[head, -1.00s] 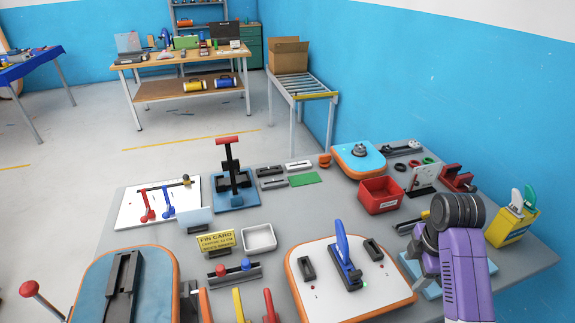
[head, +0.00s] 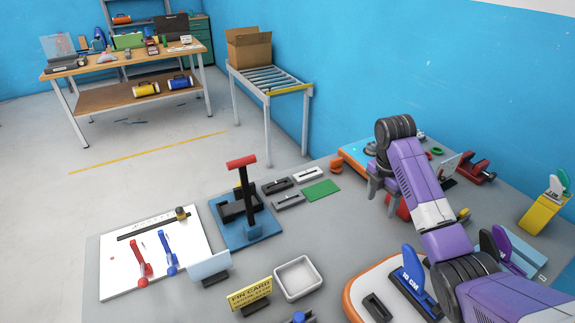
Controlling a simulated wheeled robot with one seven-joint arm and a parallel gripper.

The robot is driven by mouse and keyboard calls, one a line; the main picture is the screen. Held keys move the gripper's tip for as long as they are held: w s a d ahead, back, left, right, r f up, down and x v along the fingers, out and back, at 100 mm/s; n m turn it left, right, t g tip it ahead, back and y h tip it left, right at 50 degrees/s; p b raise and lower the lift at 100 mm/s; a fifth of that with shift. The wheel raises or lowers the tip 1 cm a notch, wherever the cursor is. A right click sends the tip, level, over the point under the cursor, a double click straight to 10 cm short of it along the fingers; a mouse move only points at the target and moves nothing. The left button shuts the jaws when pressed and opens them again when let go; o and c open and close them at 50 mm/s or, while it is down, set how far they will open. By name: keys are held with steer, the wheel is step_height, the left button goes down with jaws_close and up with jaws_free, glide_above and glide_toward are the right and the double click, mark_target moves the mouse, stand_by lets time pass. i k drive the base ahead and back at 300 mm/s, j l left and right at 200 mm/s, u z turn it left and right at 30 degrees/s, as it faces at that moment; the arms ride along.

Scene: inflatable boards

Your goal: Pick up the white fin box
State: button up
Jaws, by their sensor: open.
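The white fin box (head: 307,174) is a small, slotted white bar lying flat on the grey table, left of my gripper. A black fin box (head: 277,186) lies to its left and a grey fin box (head: 288,201) in front of it. A green pad (head: 321,190) lies just in front of its right end. My gripper (head: 381,194) points down, open, to the right of the white fin box and apart from it. Its fingers are partly in view, in front of the red bin (head: 402,211), which they and the arm mostly hide.
A blue-based press with a red handle (head: 241,162) stands left of the fin boxes. An orange item (head: 335,166) sits close to the right. A white tray (head: 277,281) and yellow card sign (head: 249,295) are nearer.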

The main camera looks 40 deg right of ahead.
mark_target(310, 174)
steer(key=i, duration=1.05)
